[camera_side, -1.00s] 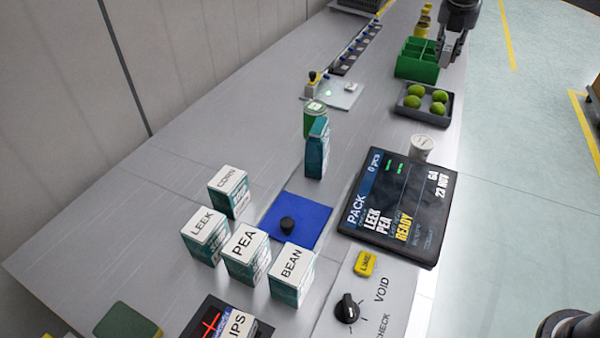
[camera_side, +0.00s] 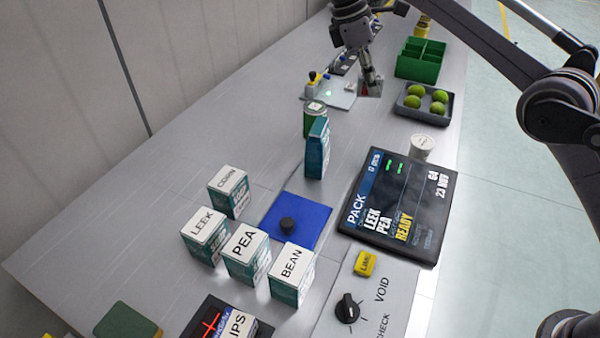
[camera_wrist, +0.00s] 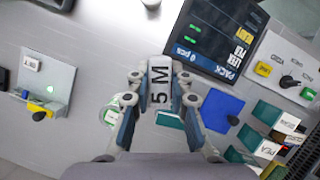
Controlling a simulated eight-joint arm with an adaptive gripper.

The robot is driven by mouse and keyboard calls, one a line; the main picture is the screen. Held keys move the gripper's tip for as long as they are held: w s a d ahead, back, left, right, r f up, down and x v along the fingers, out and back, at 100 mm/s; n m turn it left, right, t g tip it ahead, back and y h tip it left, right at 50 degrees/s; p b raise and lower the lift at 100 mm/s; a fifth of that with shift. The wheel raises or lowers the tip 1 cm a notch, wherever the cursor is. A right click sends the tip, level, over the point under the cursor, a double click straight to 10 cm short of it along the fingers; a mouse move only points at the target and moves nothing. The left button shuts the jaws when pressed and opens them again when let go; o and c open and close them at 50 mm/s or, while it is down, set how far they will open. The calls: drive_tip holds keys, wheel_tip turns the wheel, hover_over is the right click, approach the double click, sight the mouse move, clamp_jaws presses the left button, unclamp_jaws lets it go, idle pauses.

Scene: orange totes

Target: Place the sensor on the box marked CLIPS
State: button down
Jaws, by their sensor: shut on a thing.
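My gripper (camera_side: 370,86) is shut on a small grey block with a pale face (camera_wrist: 160,82), lettered "5" and "M" in the wrist view. I cannot tell whether this block is the sensor. In the side view, my gripper holds it above the table, right of the plate with the green light. A white label ending in "IPS" (camera_side: 241,322) shows at the bottom edge, beside a dark panel with a red cross; the rest of its word is cut off. The wrist view does not clearly show it.
A teal carton (camera_side: 317,155) and green can (camera_side: 314,120) stand mid-table. A display (camera_side: 400,205) and green-ball tray (camera_side: 448,105) are at right.

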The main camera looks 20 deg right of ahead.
drive_tip(key=s+a+m+g, duration=0.1)
drive_tip(key=s+a+m, duration=0.1)
drive_tip(key=a+m, duration=0.15)
drive_tip(key=m+y, duration=0.7)
drive_tip(key=m, duration=1.2)
hover_over(231, 332)
drive_tip(key=shift+g, duration=0.3)
wheel_tip(231, 332, down, 11)
drive_tip(key=shift+r, duration=0.2)
drive_tip(key=shift+f, duration=2.05)
drive_tip(key=c, duration=1.2)
unclamp_jaws()
drive_tip(key=shift+f, duration=0.1)
